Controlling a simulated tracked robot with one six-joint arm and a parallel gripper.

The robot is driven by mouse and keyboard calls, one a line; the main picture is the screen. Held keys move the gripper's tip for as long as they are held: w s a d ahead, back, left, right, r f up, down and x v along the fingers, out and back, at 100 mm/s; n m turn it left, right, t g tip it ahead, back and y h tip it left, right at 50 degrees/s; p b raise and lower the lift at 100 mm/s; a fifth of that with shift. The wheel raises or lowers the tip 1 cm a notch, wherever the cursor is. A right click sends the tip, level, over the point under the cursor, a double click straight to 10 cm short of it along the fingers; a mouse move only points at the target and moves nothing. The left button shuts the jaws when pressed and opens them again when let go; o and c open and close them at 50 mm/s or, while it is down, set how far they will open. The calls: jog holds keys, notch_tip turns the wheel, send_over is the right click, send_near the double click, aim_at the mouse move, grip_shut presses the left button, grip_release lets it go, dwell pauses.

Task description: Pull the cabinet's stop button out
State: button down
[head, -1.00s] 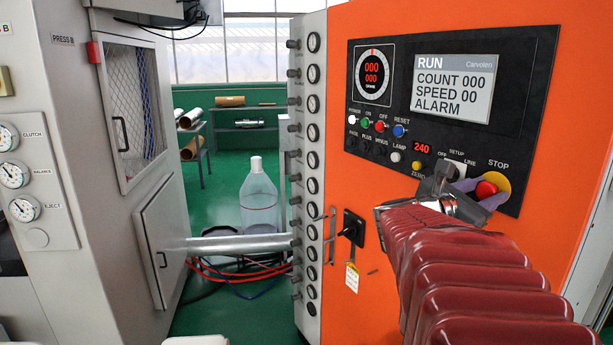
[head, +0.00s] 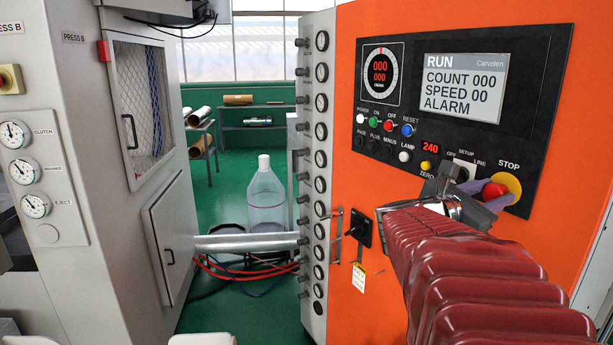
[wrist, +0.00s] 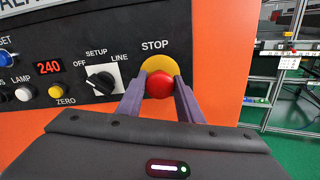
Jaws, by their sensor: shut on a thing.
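The red stop button (head: 493,191) sits on a yellow disc (head: 510,183) under the word STOP, at the lower right of the black panel on the orange cabinet (head: 400,270). In the wrist view the red button (wrist: 160,84) lies between the two purple-grey fingers of my gripper (wrist: 160,92), one on each side. My gripper (head: 484,199) is shut on the button. Part of the yellow disc (wrist: 160,65) shows above the button. From these frames I cannot tell how far the button stands out from the panel.
A selector knob (wrist: 101,82) is just left of my gripper, with a yellow ZERO button (head: 426,166) and a LAMP button (head: 405,156) further left. A black handle (head: 357,229) with a hanging tag (head: 359,278) is lower on the cabinet. The panel display (head: 462,86) reads RUN.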

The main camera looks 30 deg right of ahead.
jog(key=shift+s+f, duration=0.1)
jog(key=shift+f, duration=0.05)
jog(key=c, duration=1.2)
grip_release()
jog(key=shift+a, duration=0.1)
jog(key=shift+a, duration=0.1)
jog(key=shift+a, duration=0.55)
jog(key=shift+w+a, duration=0.15)
jog(key=shift+a, duration=1.95)
jog(key=shift+w+a, duration=0.2)
jog(key=shift+a, duration=1.85)
jog(key=shift+w+a, duration=0.15)
jog(key=shift+a, duration=1.95)
